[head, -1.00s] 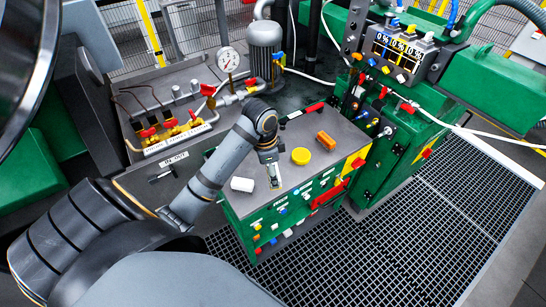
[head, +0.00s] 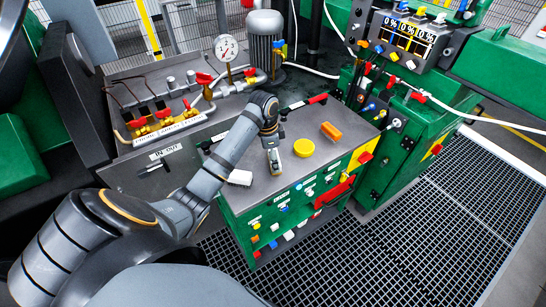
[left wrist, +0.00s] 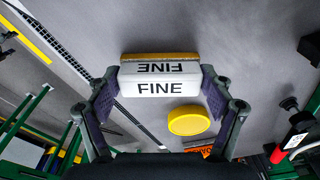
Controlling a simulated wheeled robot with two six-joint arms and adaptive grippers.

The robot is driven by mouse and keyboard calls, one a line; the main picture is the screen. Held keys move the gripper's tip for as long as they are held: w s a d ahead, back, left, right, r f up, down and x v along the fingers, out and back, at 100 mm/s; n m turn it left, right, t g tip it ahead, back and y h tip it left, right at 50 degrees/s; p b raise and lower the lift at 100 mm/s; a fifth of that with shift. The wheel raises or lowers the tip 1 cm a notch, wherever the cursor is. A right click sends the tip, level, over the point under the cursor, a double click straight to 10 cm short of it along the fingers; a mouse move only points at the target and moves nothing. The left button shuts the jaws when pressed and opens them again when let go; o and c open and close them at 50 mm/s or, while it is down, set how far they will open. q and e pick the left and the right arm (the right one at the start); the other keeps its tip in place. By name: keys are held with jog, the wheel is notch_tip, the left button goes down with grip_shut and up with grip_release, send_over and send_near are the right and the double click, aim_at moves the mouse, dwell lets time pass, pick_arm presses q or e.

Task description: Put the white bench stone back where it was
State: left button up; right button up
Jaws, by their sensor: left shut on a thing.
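The white bench stone (left wrist: 160,88) is between the two fingers of my left gripper (left wrist: 160,95) in the left wrist view. It reads FINE on the near face and FINE upside down on another; a brown layer runs along its far edge. The gripper is shut on its ends. In the head view my left gripper (head: 274,168) points down over the grey cabinet top (head: 300,172); the held stone is mostly hidden there. I cannot tell how far it is above the surface. My right gripper is not in view.
A yellow disc (head: 304,147) and an orange block (head: 331,131) lie right of the gripper. Another white block (head: 240,177) lies left of it, close to the cabinet's edge. A red-handled tool (head: 318,99) lies behind. A pressure gauge (head: 227,48) and pipes stand at back left.

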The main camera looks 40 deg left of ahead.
pick_arm(q)
jog(key=o, duration=0.9)
jog(key=shift+o, duration=0.2)
jog(key=shift+r, duration=0.1)
jog(key=r, duration=0.4)
jog(key=shift+s+a+r, duration=0.1)
jog(key=shift+a+r, duration=0.15)
jog(key=shift+r, duration=0.05)
notch_tip(320, 180, up, 7)
jog(key=p, duration=0.6)
jog(key=shift+s+a+r, duration=0.15)
jog(key=shift+s+a, duration=0.1)
jog(key=shift+s, duration=0.15)
